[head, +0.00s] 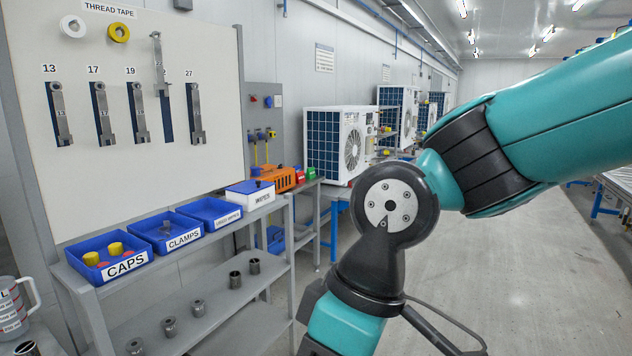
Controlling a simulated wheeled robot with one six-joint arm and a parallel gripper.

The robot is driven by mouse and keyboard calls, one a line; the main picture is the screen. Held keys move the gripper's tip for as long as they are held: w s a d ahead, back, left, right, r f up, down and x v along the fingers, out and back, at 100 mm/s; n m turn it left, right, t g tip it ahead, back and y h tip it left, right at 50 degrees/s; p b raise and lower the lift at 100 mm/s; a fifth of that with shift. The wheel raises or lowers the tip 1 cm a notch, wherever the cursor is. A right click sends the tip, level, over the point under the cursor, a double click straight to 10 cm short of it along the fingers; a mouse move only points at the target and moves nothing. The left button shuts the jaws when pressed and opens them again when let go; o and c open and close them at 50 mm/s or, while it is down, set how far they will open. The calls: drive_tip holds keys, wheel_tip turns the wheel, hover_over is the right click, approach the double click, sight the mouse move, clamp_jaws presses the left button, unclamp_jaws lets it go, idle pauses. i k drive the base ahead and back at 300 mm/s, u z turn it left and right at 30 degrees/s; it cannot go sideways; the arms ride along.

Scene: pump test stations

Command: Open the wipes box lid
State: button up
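The wipes box (250,198) is a small white and blue box with a label that appears to read WIPES. It sits at the right end of the grey shelf, right of the blue bins. A small dark knob shows on its top, and the lid looks closed, though it is small in view. My gripper is not in view. My teal arm reaches in from the right and bends down past the bottom edge, in front and to the right of the box.
Blue bins labelled CAPS (113,262) and CLAMPS (166,232), plus a third, line the shelf (140,279). Metal fittings (169,325) stand on the lower shelf. Wrenches (107,113) hang on the white board (205,60). The floor (545,280) at right is clear.

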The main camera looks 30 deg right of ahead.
sight(248, 187)
drive_tip(key=z, duration=0.5)
drive_tip(key=i, duration=0.5)
drive_tip(key=z, duration=0.55)
drive_tip(key=i, duration=1.75)
drive_tip(key=u, duration=0.55)
